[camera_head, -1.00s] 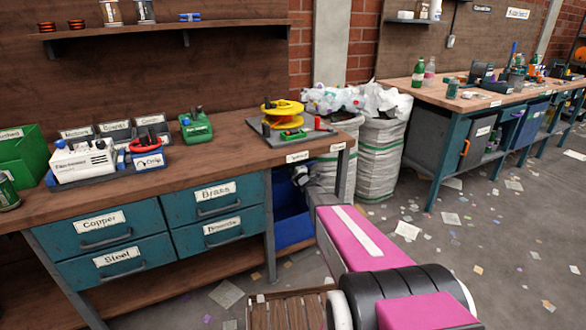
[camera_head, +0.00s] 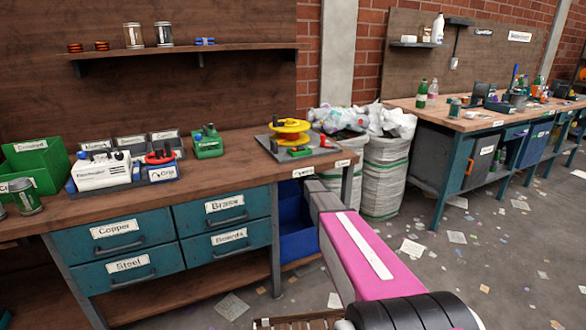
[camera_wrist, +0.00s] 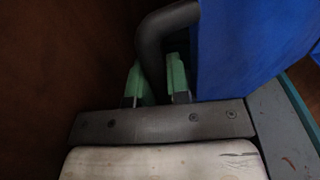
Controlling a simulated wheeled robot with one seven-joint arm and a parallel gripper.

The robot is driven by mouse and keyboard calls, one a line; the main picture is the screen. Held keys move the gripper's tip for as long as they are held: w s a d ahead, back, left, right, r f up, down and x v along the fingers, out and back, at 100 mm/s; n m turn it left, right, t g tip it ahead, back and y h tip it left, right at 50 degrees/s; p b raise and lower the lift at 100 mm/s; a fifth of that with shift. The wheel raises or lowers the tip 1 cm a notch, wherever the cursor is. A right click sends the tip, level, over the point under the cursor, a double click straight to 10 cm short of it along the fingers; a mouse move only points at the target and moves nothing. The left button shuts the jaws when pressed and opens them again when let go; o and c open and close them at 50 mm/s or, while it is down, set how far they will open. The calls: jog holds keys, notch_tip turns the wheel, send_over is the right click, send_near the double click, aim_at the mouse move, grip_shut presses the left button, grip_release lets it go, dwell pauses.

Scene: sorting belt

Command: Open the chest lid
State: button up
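My gripper (camera_wrist: 158,88) shows in the wrist view as two pale green fingers with a gap between them. A thick dark curved bar (camera_wrist: 151,48) bends down between the fingers; I cannot tell whether they press on it. In the head view my gripper is hidden beyond my grey and pink arm, which reaches under the right end of the near bench. No chest or lid can be clearly made out. A blue bin (camera_head: 297,232) stands under that bench end, and a blue wall (camera_wrist: 245,45) is close to the right of my fingers in the wrist view.
The near workbench (camera_head: 240,165) carries a green bin (camera_head: 38,160), small boxes and a yellow spool (camera_head: 290,132). Labelled drawers (camera_head: 117,229) sit below. White sacks (camera_head: 384,175) stand behind my arm. A second bench (camera_head: 470,122) is at right. Scraps litter the open floor.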

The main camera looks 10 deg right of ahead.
jog(key=shift+o, duration=0.6)
jog(key=v, duration=1)
jog(key=shift+s, duration=0.4)
jog(key=shift+d+f, duration=0.1)
